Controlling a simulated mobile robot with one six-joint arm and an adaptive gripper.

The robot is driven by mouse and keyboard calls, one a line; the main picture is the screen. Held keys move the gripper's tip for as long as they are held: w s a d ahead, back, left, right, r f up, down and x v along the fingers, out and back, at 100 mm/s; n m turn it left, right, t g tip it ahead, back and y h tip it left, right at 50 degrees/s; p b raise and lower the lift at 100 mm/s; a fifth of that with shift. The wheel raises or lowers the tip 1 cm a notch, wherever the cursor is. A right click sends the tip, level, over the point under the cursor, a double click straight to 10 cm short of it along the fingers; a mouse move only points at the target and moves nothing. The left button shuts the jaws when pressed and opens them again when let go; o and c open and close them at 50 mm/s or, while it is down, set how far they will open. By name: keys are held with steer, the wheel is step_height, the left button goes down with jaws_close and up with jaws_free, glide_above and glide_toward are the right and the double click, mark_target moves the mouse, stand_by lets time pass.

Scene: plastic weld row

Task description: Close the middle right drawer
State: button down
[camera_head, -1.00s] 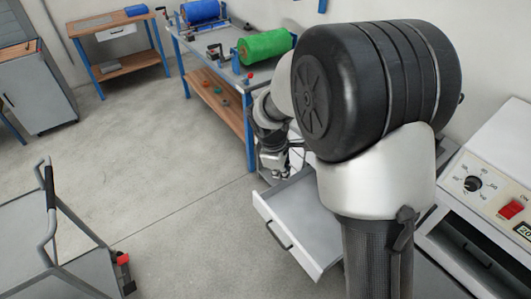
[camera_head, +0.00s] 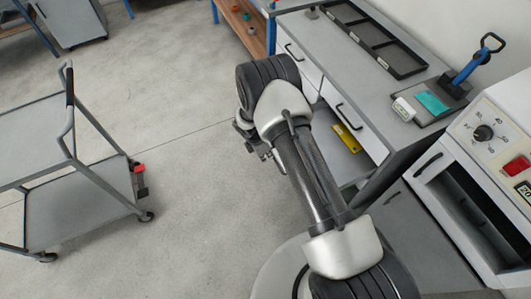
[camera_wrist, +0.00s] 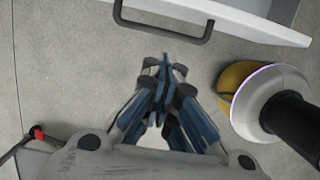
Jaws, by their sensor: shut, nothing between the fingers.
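The pulled-out drawer (camera_head: 352,166) is partly visible in the head view, below a shut white drawer front (camera_head: 347,108) of the grey bench cabinet. A yellow item (camera_head: 346,137) lies in it. My arm hides its front there. In the wrist view, the drawer's white front (camera_wrist: 240,17) with its dark bar handle (camera_wrist: 165,26) shows at the top. My gripper (camera_wrist: 165,62) is shut and empty. It points toward the handle, with a gap of floor showing between them in the picture. It is small and partly hidden in the head view (camera_head: 264,154).
The bench top holds a black divided tray (camera_head: 375,40) and a blue-handled press (camera_head: 468,68). A machine with dials (camera_head: 485,140) stands at the right. A grey cart (camera_head: 75,170) stands on the left. Open floor (camera_head: 190,120) lies between cart and cabinet.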

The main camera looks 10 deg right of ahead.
steer(key=shift+w+d+f+b, duration=0.3)
steer(key=shift+d+f+b, duration=0.05)
steer(key=shift+d+f, duration=0.5)
steer(key=shift+w+d+f+b, duration=0.25)
steer(key=shift+d+f+b, duration=0.1)
steer(key=shift+d+f, duration=0.45)
steer(key=shift+w+d+f+b, duration=0.3)
steer(key=shift+d+f+b, duration=0.05)
steer(key=shift+d+f, duration=0.5)
